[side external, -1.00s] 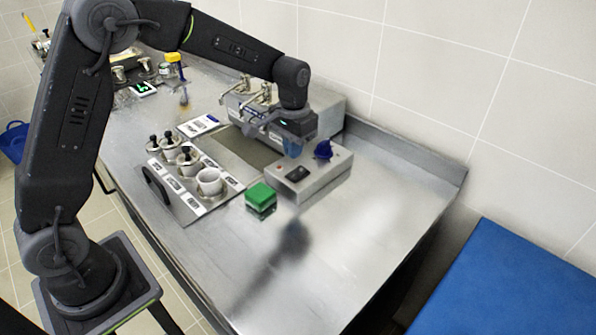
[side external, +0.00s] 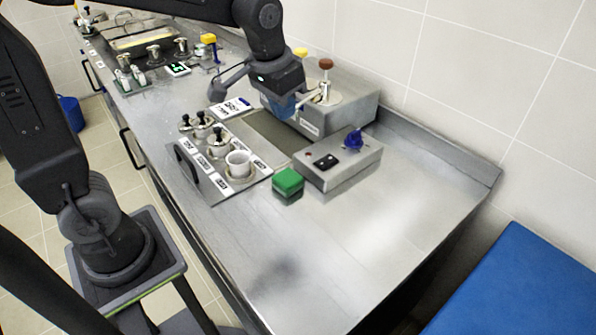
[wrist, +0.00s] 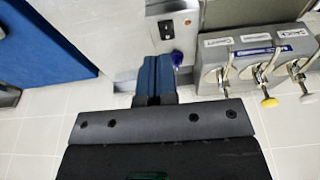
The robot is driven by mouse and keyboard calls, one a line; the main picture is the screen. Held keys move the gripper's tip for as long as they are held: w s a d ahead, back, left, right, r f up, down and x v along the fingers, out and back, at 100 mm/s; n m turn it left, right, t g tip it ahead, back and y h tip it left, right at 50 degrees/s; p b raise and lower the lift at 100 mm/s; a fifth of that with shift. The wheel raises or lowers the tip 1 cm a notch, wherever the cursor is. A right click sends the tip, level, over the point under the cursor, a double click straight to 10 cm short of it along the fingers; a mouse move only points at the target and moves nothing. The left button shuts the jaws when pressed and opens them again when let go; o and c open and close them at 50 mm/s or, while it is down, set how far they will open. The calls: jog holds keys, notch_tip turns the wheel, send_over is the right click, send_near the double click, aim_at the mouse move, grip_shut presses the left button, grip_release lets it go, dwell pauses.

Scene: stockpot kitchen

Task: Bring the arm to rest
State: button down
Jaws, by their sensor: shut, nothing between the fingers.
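My gripper (side external: 285,107) is shut and empty, with its blue fingers pressed together. In the side view it hangs above the counter, in front of the grey tap unit (side external: 350,101). In the wrist view the closed fingers (wrist: 155,76) show in the middle, beside the blue knob (wrist: 178,58) of the control box. My upper arm stands at the left of the side view, and its upper part is cut off by the top edge.
The control box (side external: 345,172) has a black switch and a blue knob. A green block (side external: 288,182) sits beside it. A rack (side external: 214,187) holds a white cup (side external: 238,163) and several black-knobbed items. The steel counter (side external: 370,235) is bare at front right. A tiled wall stands behind.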

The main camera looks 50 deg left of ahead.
jog(key=s+r+t, duration=0.1)
jog(key=s+t, duration=0.2)
jog(key=s, duration=1.2)
jog(key=shift+d+r, duration=0.1)
dwell(0.9)
